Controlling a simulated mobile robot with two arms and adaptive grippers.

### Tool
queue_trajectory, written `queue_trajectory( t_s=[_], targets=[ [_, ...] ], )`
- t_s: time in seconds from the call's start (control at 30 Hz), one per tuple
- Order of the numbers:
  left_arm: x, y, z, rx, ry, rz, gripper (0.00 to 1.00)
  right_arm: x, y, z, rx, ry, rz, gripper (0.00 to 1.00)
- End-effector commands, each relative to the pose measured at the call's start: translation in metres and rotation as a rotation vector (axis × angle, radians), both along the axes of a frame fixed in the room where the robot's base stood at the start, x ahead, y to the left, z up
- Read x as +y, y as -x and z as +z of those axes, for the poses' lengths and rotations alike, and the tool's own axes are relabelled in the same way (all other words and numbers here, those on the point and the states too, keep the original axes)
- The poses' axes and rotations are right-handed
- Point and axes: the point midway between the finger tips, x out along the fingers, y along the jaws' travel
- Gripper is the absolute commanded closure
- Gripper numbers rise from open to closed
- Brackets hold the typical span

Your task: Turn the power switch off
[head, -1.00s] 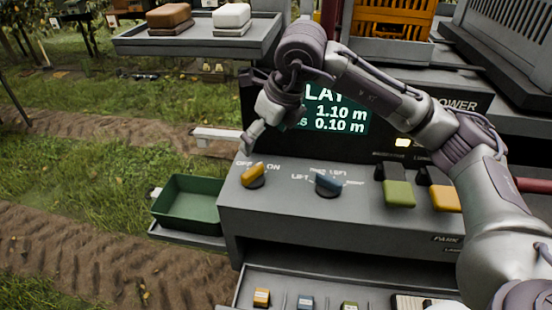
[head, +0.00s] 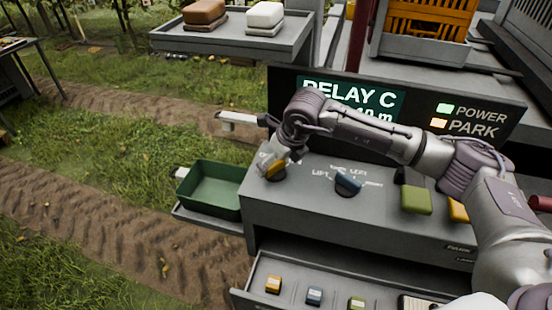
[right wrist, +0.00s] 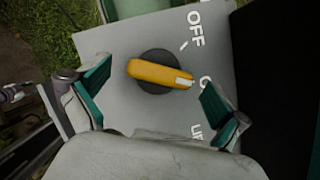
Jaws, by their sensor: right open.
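The power switch is a yellow rotary knob (head: 277,172) on a dark round base at the left of the grey control panel (head: 300,208). In the right wrist view, the knob (right wrist: 158,73) has its white-marked end towards a partly hidden label beginning with O, while the OFF label (right wrist: 196,29) lies farther up. My right gripper (head: 270,164) is over the knob, pointing down. In the right wrist view its open green-padded fingers (right wrist: 157,80) stand on either side of the knob, with gaps visible. My left gripper is not in view.
A green bin (head: 213,190) stands left of the panel.

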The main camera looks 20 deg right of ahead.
Motion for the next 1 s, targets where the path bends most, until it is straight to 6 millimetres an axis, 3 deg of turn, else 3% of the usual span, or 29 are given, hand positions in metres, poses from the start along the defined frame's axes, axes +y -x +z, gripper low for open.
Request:
queue_trajectory(
  t_s=[0.33,0.7,1.0],
  targets=[
    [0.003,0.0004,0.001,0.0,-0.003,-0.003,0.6,0.0008,-0.0014,-0.0052,0.0,0.0,0.0,0.0],
    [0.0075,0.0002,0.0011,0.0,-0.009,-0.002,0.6,0.0007,-0.0013,-0.0047,0.0,-0.001,0.0,0.6],
    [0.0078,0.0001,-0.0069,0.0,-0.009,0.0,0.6,0.0003,-0.0016,-0.0065,0.001,-0.002,0.038,0.6]
  ],
)
